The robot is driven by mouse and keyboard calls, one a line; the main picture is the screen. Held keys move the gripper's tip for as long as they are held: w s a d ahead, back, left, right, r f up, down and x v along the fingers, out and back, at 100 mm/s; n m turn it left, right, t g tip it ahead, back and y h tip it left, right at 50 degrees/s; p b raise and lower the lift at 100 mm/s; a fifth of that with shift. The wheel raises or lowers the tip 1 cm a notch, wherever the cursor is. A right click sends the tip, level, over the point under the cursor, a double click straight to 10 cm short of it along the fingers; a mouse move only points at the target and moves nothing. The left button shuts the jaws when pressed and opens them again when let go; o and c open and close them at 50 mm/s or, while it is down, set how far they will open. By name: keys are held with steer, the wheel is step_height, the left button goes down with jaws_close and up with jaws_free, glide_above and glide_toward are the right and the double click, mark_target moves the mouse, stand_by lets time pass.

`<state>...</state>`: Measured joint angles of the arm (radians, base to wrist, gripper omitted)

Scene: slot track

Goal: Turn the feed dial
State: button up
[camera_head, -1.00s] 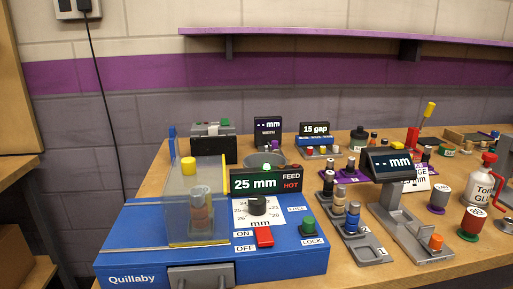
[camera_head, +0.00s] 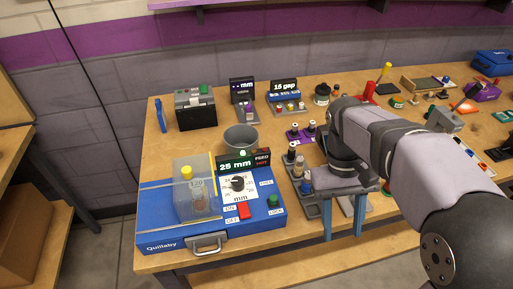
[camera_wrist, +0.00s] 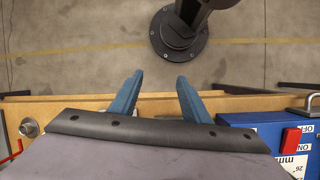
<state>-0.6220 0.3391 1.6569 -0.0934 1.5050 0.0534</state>
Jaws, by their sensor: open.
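The feed dial (camera_head: 238,183) is a dark knob on a white scale plate marked in mm, on top of the blue Quillaby machine (camera_head: 163,228). A display (camera_head: 235,165) behind it reads 25 mm, with FEED and HOT beside it. A red switch (camera_head: 243,210) and a green LOCK knob (camera_head: 273,201) sit in front and to the right. My gripper (camera_head: 342,222) is right of the machine, pointing down with its blue fingers apart and empty. In the wrist view the fingers (camera_wrist: 156,95) hang near the table's front edge, and the red switch (camera_wrist: 292,138) shows at right.
A clear cover with a yellow knob (camera_head: 187,173) stands on the machine's left. A grey cup (camera_head: 240,139) is behind the display. Grey racks with spools (camera_head: 299,168) stand between the machine and my gripper. Other small items fill the table's back and right.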

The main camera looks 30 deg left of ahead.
steer(key=a+r+n+t+p, duration=0.1)
steer(key=a+r+n+p, duration=0.3)
steer(key=a+r+p, duration=0.5)
steer(key=r+n+t+y+p, duration=0.2)
steer(key=n+y+p, duration=0.1)
steer(key=n+p, duration=0.15)
glide_above(237, 180)
steer(key=shift+d+n, duration=0.15)
steer(key=shift+n, duration=0.1)
steer(key=shift+a+f, duration=0.1)
steer(key=shift+a, duration=0.1)
steer(key=shift+f+p, duration=0.8)
steer(key=shift+f, duration=2.85)
steer(key=c, duration=1)
